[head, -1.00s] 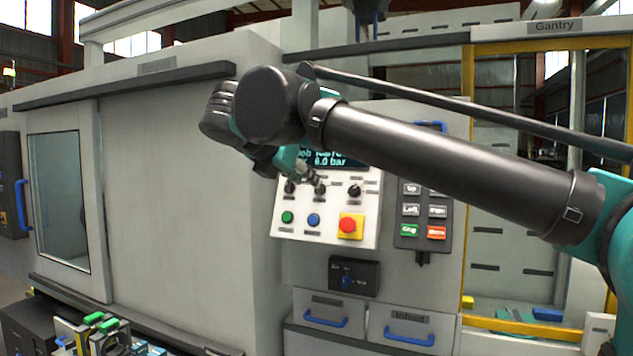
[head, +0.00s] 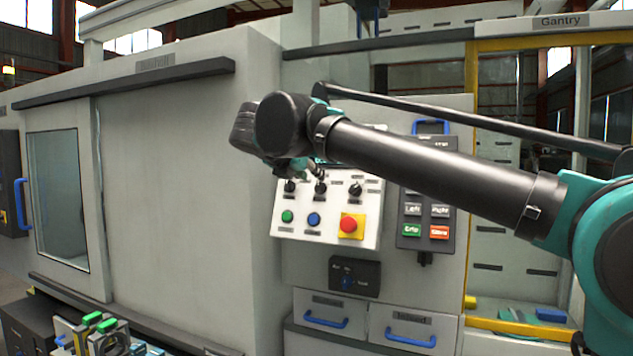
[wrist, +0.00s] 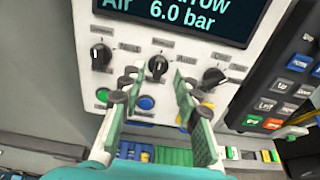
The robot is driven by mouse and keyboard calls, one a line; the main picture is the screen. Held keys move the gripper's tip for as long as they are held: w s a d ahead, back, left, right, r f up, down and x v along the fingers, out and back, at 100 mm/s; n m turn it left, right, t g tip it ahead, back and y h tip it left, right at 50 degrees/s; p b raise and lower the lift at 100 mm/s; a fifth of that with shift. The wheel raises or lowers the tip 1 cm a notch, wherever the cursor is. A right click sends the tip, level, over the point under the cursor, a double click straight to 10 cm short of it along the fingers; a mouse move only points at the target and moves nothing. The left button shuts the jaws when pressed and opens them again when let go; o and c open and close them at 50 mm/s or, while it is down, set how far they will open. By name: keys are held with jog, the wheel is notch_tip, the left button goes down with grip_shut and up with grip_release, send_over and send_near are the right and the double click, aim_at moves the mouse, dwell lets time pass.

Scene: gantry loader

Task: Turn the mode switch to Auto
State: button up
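The white control panel (head: 335,232) carries a row of three black rotary knobs: left (head: 290,186), middle (head: 320,187) and right (head: 355,188). In the wrist view the middle knob (wrist: 157,66) shows between and just beyond the fingertips. The left knob (wrist: 101,55) and right knob (wrist: 214,77) lie outside them. Contact with the middle knob cannot be told. In the head view my gripper (head: 308,170) is partly hidden by my wrist.
Below the knobs are a green button (head: 287,216), a blue button (head: 313,220) and a red stop button (head: 348,225). A display (wrist: 200,14) sits above. A keypad pendant (head: 425,210) hangs at right. A black box (head: 354,275) with a blue knob is below.

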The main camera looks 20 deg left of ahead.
aim_at(318, 182)
jog(key=x, duration=0.5)
grip_shut()
